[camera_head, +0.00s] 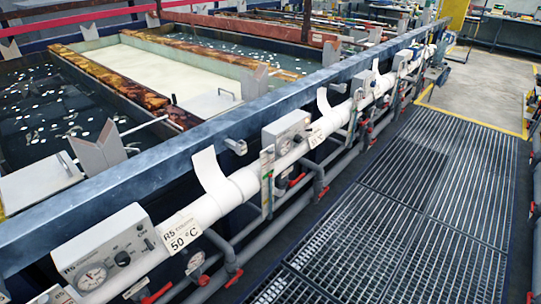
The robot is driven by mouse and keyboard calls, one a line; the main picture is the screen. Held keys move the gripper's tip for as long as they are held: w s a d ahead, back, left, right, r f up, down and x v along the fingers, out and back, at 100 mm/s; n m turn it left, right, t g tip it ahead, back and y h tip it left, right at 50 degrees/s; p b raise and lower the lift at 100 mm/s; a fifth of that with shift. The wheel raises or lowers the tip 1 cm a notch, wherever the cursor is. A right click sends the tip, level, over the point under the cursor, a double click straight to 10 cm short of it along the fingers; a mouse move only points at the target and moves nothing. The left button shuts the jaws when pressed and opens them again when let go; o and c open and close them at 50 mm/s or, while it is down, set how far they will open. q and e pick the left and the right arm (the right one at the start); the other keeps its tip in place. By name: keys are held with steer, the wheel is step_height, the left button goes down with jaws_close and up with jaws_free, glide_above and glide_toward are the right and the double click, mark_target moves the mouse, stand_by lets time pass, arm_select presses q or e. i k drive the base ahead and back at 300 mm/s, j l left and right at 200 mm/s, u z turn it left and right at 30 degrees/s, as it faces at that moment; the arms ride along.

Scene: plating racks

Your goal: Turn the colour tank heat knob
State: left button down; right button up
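A grey control box (105,255) is at the lower left on the tank's front rail. It bears an R5 label, a round dial gauge (92,276), a dark knob (122,258) and a small switch beside it. A white label (184,233) reading R5 and 50 °C is on the pipe to its right. A second grey control box (287,132) with a gauge and small dark controls is farther along the rail. I cannot tell which box belongs to the colour tank. Neither of my grippers is in view.
A blue rail (190,148) fronts several liquid-filled tanks. Thick white piping (240,184) and pipes with red valve handles (235,277) run below it. A grating walkway (400,215) on the right is clear. A workbench (515,30) stands at the far right.

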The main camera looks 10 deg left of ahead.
mark_target(123, 259)
steer(key=u, duration=1.1)
